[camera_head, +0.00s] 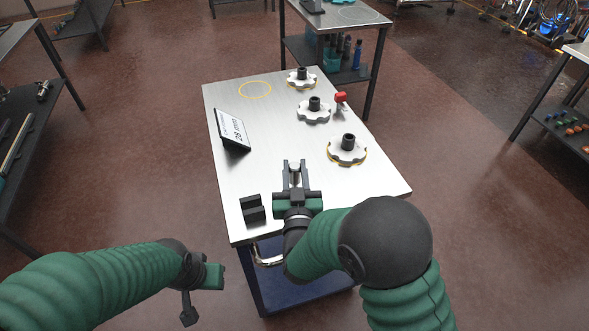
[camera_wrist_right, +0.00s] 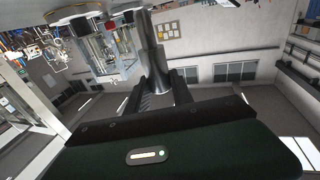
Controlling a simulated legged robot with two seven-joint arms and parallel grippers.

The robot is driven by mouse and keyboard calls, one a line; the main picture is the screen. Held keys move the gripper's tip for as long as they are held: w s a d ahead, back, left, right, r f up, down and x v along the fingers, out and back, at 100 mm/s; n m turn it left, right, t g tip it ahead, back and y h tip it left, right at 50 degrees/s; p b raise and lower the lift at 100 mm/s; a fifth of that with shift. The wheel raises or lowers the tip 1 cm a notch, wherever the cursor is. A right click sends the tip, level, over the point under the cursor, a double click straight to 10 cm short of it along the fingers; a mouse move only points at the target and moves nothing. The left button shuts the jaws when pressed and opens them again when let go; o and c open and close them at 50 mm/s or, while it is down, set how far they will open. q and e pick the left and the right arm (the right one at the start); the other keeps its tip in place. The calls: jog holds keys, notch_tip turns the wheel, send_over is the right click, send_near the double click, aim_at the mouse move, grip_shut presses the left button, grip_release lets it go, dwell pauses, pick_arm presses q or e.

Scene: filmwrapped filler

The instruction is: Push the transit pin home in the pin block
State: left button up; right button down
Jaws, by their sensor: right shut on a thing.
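My right gripper (camera_head: 295,172) points away over the near part of the steel table (camera_head: 265,125). It is shut on a pale metal cylindrical piece, which shows as a grey cylinder (camera_wrist_right: 152,50) between the fingers in the right wrist view. Whether this piece is the transit pin is unclear. A red-headed piece (camera_head: 341,97) stands at the table's right side, well beyond the gripper. A black stepped block (camera_head: 252,211) sits at the near left of the table, left of the gripper. I cannot tell which is the pin block. My left gripper (camera_head: 203,292) is off the table's near left; its jaw opening is unclear.
Three pale lobed discs with black hubs (camera_head: 347,144) stand along the table's right side. A tilted sign (camera_head: 233,130) stands at the left. A yellow ring (camera_head: 255,89) marks the far left top. Another table (camera_head: 368,22) stands behind. The table's middle is clear.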

dwell(0.4)
jog(key=shift+f+b, duration=0.95)
jog(key=shift+b, duration=0.05)
jog(key=c, duration=1)
grip_release()
jog(key=shift+c, duration=0.2)
jog(key=shift+f, duration=0.15)
